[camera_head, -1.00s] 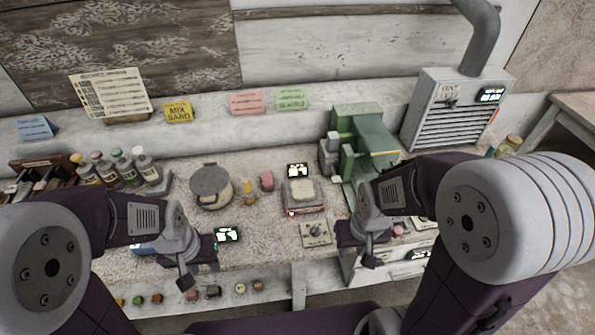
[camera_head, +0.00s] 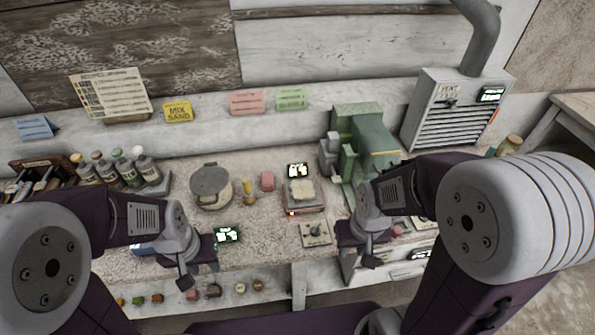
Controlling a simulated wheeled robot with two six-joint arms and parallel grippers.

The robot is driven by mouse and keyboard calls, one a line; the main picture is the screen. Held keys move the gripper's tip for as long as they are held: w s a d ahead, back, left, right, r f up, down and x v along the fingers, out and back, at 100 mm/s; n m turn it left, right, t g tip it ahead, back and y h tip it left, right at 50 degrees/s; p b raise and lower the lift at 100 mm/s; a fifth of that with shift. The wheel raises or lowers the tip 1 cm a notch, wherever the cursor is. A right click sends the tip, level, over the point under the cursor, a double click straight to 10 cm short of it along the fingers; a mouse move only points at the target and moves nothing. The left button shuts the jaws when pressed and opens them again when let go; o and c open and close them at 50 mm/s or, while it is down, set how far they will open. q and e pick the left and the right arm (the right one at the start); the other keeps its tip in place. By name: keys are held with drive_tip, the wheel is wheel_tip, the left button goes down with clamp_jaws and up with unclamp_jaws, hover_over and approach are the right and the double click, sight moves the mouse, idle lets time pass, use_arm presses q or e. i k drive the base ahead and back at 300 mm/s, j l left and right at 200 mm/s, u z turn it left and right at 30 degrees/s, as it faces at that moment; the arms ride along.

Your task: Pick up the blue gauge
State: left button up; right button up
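A small blue patch (camera_head: 143,248) shows on the bench at the left, mostly hidden behind my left forearm. I cannot tell whether it is the blue gauge. My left gripper (camera_head: 190,272) hangs over the front left of the bench, just right of the blue patch. A small dark display (camera_head: 228,235) with pale digits lies right beside it. My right gripper (camera_head: 368,254) is over the front right of the bench, by the green machine. The fingers of both grippers are dark and too small to show whether they are open; nothing is visibly held.
A lidded pot (camera_head: 211,186) stands behind my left gripper, with bottles (camera_head: 128,172) further left. A scale-like device (camera_head: 303,203), a knob box (camera_head: 316,233) and a green machine (camera_head: 362,143) fill the middle and right. Small pieces (camera_head: 240,287) sit below the bench edge.

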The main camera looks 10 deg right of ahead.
sight(148, 248)
drive_tip(key=u, duration=1.45)
drive_tip(key=z, duration=1.75)
drive_tip(key=u, duration=1.75)
drive_tip(key=i+j+z, duration=0.1)
drive_tip(key=i+j, duration=0.15)
drive_tip(key=j, duration=0.15)
drive_tip(key=i+j+z, duration=0.1)
drive_tip(key=i+j, duration=0.15)
drive_tip(key=j, duration=0.15)
